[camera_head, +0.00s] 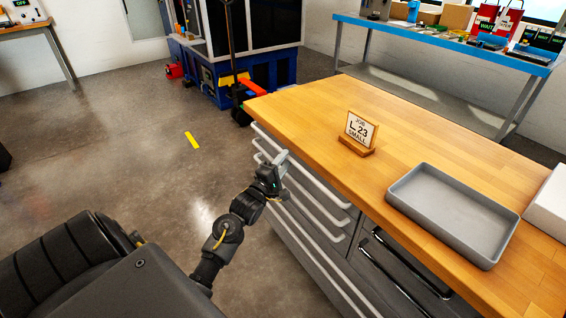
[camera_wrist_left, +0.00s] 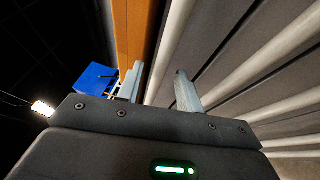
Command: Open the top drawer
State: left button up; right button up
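The workbench has a cabinet with a column of grey drawers under its wooden top (camera_head: 300,112). The top drawer's long pale handle (camera_head: 322,190) runs just under the bench edge, and the drawer looks shut. My left gripper (camera_head: 280,160) is at this handle, hiding part of it. In the left wrist view, the two fingers of the left gripper (camera_wrist_left: 160,88) are apart, and the top handle (camera_wrist_left: 174,45) runs down into the gap between them. I cannot tell whether either finger touches it. My right gripper is not in view.
More pale handles (camera_wrist_left: 255,62) lie below the top one. Dark handles (camera_head: 405,262) are on the cabinet's right section. A sign (camera_head: 360,131) and a grey tray (camera_head: 452,212) stand on the top.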

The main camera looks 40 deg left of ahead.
pick_arm(q)
jog(key=shift+w, duration=0.1)
grip_shut()
dwell(0.4)
